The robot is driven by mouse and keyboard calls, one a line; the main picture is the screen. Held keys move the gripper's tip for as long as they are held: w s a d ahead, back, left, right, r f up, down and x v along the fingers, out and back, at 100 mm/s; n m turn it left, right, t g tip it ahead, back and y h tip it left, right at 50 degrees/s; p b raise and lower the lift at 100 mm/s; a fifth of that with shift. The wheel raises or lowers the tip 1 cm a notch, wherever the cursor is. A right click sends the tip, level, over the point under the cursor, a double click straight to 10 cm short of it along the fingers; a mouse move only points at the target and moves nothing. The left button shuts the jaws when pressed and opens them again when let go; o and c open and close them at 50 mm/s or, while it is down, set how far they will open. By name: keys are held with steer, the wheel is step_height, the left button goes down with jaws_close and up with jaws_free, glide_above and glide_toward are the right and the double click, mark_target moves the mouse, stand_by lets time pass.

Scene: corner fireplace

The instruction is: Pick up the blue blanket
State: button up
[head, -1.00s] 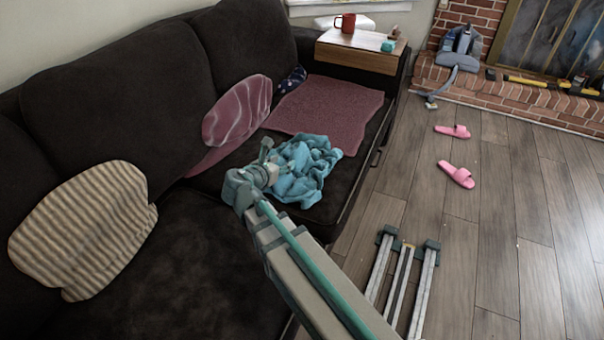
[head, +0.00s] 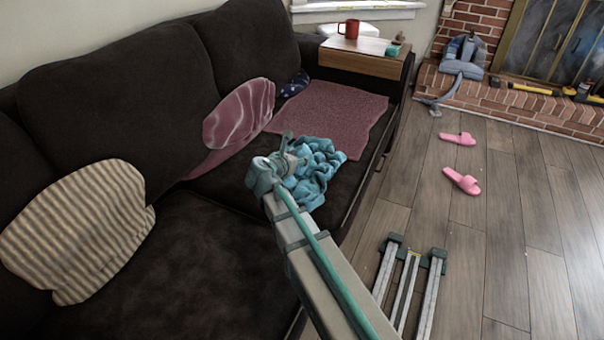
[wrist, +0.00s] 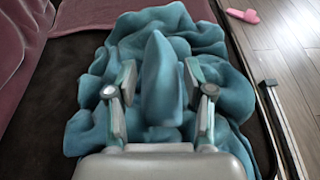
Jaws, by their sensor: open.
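The blue blanket (head: 318,170) lies crumpled on the dark sofa seat, close to the seat's front edge. It fills the middle of the wrist view (wrist: 160,35). My gripper (wrist: 157,85) is open over the blanket, with its fingers apart on either side of a raised fold (wrist: 162,80). I cannot tell whether the pads touch the fold. In the head view my gripper (head: 293,152) hides the blanket's left part.
A dark sofa (head: 190,225) holds a striped pillow (head: 80,235), a pink patterned pillow (head: 238,113) and a flat pink cloth (head: 330,112). A wooden side table (head: 362,62) carries a red mug (head: 349,29). Pink slippers (head: 461,180) lie on the floor.

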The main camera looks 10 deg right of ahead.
steer(key=shift+w+d+f, duration=0.15)
steer(key=shift+w+d, duration=0.15)
steer(key=shift+w, duration=0.05)
jaws_close()
stand_by(0.4)
